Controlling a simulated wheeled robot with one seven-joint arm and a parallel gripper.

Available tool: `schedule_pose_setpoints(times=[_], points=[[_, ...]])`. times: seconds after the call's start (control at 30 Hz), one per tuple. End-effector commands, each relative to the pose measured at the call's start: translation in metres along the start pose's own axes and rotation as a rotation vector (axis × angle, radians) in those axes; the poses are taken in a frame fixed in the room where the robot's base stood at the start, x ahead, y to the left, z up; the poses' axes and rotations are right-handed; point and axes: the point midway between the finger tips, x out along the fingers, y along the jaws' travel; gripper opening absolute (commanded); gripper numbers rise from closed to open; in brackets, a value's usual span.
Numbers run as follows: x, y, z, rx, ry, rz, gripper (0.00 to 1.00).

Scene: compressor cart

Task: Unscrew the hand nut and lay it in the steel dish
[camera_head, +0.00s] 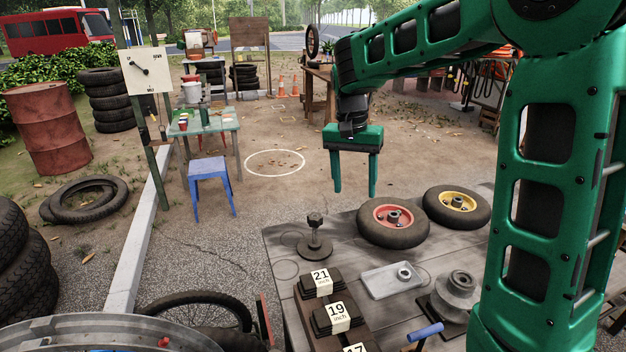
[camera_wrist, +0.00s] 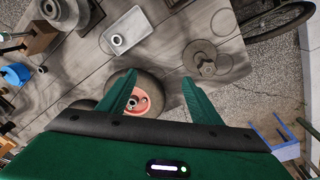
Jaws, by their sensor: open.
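My gripper (camera_head: 355,192) is open and empty, held above the far edge of the workbench with its fingers pointing down. A dark stand (camera_head: 315,246) with a round base and upright post is on the bench to the left, with a dark knob-like hand nut (camera_head: 315,220) at its top. The stand is below and left of my gripper, and apart from it. In the wrist view the stand (camera_wrist: 207,66) lies right of and beyond the fingers (camera_wrist: 160,76). The steel dish (camera_head: 380,285) is a shallow rectangular tray; a small metal ring lies in it. The dish also shows in the wrist view (camera_wrist: 132,24).
A red-hubbed wheel (camera_head: 393,222) and a yellow-hubbed wheel (camera_head: 457,206) lie on the bench (camera_head: 285,240) right of the stand. Numbered blocks (camera_head: 335,318) stand in front, and a grey stepped metal piece (camera_head: 459,290) is right of the dish. Bench around the stand is clear.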

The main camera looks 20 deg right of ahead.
Motion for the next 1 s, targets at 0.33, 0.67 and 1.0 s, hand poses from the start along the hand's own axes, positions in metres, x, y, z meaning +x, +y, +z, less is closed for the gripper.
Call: schedule_pose_setpoints(times=[0.33,0.67,1.0], points=[[0.004,-0.099,-0.007,0.061,-0.057,-0.076,0.59],[0.026,-0.109,-0.005,0.07,-0.068,-0.082,0.59],[0.082,-0.114,-0.002,0.069,-0.067,-0.082,0.59]])
